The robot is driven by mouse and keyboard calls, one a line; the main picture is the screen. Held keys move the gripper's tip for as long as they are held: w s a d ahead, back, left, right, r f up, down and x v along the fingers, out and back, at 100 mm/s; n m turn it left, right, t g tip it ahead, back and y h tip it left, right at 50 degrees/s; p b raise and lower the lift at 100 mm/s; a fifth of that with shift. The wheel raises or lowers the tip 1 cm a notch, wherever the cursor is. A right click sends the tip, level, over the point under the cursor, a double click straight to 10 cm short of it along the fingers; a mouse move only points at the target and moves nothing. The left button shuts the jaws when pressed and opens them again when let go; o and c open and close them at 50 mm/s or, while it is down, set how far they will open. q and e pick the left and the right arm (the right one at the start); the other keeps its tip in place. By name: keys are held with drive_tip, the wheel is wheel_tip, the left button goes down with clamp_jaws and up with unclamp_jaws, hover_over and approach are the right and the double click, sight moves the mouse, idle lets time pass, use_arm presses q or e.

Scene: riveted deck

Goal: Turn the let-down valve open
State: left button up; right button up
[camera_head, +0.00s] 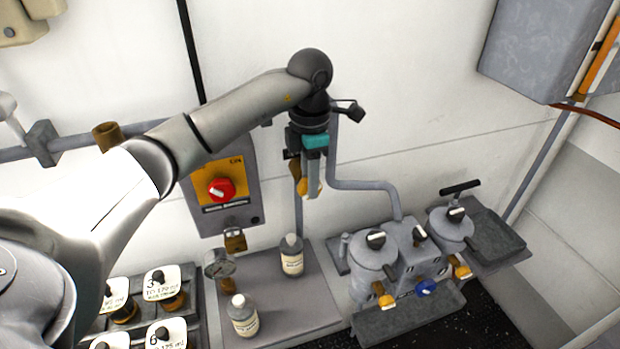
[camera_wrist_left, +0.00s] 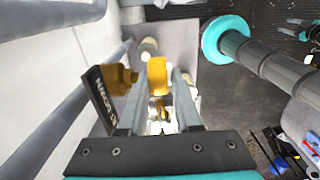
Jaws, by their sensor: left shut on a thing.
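The let-down valve's yellow handle (camera_head: 301,185) is on the vertical pipe at the wall, in the middle of the head view. My left gripper (camera_head: 311,190) reaches down to it from above and partly hides it. In the left wrist view the yellow handle (camera_wrist_left: 157,76) stands between the two fingers of my left gripper (camera_wrist_left: 158,92), which is shut on it. A dark label plate (camera_wrist_left: 103,100) with white letters sits just left of the fingers. The handle's exact angle is hard to tell. My right gripper is not in view.
Two bottles (camera_head: 291,257) (camera_head: 242,316) stand on a grey tray below. Metal pots (camera_head: 372,265) with taps stand at right. A grey cabinet (camera_head: 540,45) hangs upper right.

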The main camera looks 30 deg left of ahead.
use_arm(q)
clamp_jaws()
drive_tip(key=shift+s+a+f+t+h+b, duration=0.15)
drive_tip(key=shift+t+h+b, duration=0.2)
drive_tip(key=shift+b, duration=0.65)
drive_tip(key=t+h+b, duration=0.2)
drive_tip(key=b, duration=0.5)
drive_tip(key=t+h+b, duration=0.2)
drive_tip(key=t+b, duration=0.1)
drive_tip(key=b, duration=0.5)
drive_tip(key=s+a+t+h+b, duration=0.1)
drive_tip(key=t+h+b, duration=0.1)
drive_tip(key=b, duration=0.5)
drive_tip(key=shift+f+b, duration=0.4)
drive_tip(key=shift+t+b, duration=0.25)
drive_tip(key=shift+b, duration=0.2)
drive_tip(key=shift+r, duration=0.1)
drive_tip(key=shift+h+b, duration=0.25)
drive_tip(key=shift+b, duration=0.05)
